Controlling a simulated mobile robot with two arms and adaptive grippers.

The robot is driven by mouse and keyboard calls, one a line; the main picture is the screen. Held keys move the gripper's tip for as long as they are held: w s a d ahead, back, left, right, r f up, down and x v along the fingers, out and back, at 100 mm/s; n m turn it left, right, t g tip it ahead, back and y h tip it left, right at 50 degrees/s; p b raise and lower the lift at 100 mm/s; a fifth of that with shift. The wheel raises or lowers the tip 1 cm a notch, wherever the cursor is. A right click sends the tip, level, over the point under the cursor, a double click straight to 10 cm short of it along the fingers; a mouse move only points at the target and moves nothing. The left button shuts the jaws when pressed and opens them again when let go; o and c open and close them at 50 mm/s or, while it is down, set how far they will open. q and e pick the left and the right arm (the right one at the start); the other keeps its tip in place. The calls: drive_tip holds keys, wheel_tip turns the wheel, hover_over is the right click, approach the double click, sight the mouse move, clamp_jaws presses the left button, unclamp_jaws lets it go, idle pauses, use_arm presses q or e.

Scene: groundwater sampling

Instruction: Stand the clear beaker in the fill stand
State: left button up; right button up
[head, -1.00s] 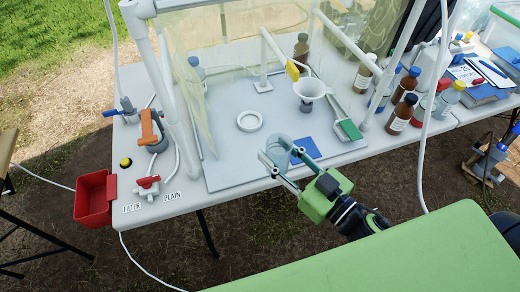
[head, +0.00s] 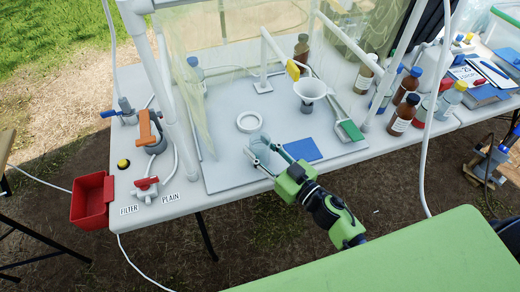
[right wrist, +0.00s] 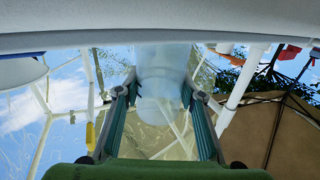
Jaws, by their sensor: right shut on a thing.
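The clear beaker (head: 262,142) is in my right gripper (head: 266,154), which is shut on it near the front of the grey board. In the right wrist view the beaker (right wrist: 163,80) stands between the two fingers (right wrist: 160,100). A white ring (head: 249,122) lies flat on the board just behind the beaker; I cannot tell for sure whether it is the fill stand. The beaker looks roughly upright, and I cannot tell whether its base touches the board. My left gripper is not in view.
A white funnel (head: 309,90) on a stand is to the right of the ring. A blue pad (head: 301,149) lies to the beaker's right. A clear curtain and white posts (head: 165,85) frame the board. Brown bottles (head: 401,116) stand further right; a red bin (head: 92,199) hangs left.

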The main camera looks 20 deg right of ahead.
sight(268, 154)
drive_tip(key=shift+f, duration=0.1)
drive_tip(key=shift+f, duration=0.15)
drive_tip(key=o, duration=1.1)
drive_tip(key=shift+f+b, duration=0.15)
drive_tip(key=shift+b, duration=0.4)
drive_tip(key=v, duration=0.1)
drive_tip(key=p+v, duration=0.1)
drive_tip(key=v, duration=0.1)
drive_tip(key=r+v, duration=0.1)
drive_tip(key=v, duration=0.1)
drive_tip(key=shift+w+d+p, duration=0.1)
drive_tip(key=shift+d+p, duration=0.15)
drive_tip(key=shift+p, duration=0.15)
drive_tip(key=v, duration=0.9)
drive_tip(key=shift+w+f, duration=0.1)
drive_tip(key=shift+f, duration=0.05)
